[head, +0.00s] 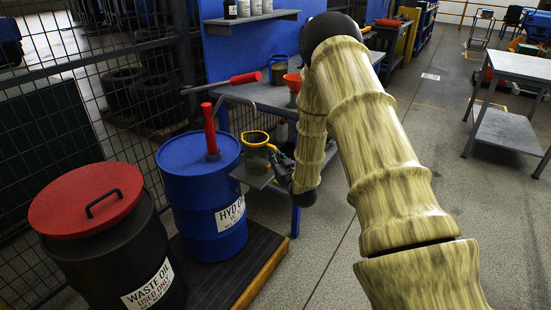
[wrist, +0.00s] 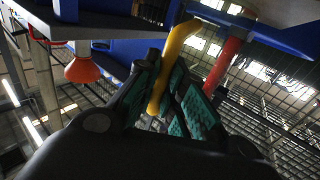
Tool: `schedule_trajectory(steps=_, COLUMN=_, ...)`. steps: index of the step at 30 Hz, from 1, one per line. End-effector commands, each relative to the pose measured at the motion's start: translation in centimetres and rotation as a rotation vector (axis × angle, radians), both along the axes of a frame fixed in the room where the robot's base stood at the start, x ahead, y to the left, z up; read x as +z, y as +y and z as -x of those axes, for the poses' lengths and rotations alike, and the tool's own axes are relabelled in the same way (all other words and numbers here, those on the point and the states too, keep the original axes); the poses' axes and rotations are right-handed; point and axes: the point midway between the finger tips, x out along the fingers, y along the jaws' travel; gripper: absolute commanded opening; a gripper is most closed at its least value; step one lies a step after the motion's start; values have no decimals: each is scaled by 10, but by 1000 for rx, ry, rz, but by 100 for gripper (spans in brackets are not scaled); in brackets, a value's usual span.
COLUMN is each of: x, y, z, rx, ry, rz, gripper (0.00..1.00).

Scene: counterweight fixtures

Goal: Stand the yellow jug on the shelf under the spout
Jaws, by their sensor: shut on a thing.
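The yellow jug (head: 257,161) has a clear greenish body, a yellow rim and a yellow handle. In the head view it is upright, at the right of the blue drum and over a small grey shelf plate (head: 240,175). I cannot tell whether its base touches the plate. My gripper (head: 277,160) is at the jug's right side. In the wrist view, the yellow handle (wrist: 172,68) lies between the jaws of my gripper (wrist: 166,100), which are shut on it.
The blue drum (head: 200,180) carries a red upright pump (head: 210,130). A black waste bin (head: 112,255) with a red lid stands at left. Behind, a workbench (head: 265,97) holds an orange funnel (head: 293,84) and a red-gripped rod (head: 245,78). Open floor lies at right.

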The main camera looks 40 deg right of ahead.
Motion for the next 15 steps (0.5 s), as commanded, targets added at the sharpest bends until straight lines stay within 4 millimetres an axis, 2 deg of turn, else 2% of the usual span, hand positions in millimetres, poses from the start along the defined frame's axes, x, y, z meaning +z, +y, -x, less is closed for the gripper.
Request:
schedule_trajectory(steps=6, x=-3, y=0, z=0, rx=0, ry=0, rz=0, gripper=0)
schedule_trajectory(steps=7, x=-3, y=0, z=0, rx=0, ry=0, rz=0, gripper=13)
schedule_trajectory(steps=10, x=-2, y=0, z=0, rx=0, ry=0, rz=0, gripper=31)
schedule_trajectory(steps=15, x=-2, y=0, z=0, rx=0, ry=0, rz=0, gripper=32)
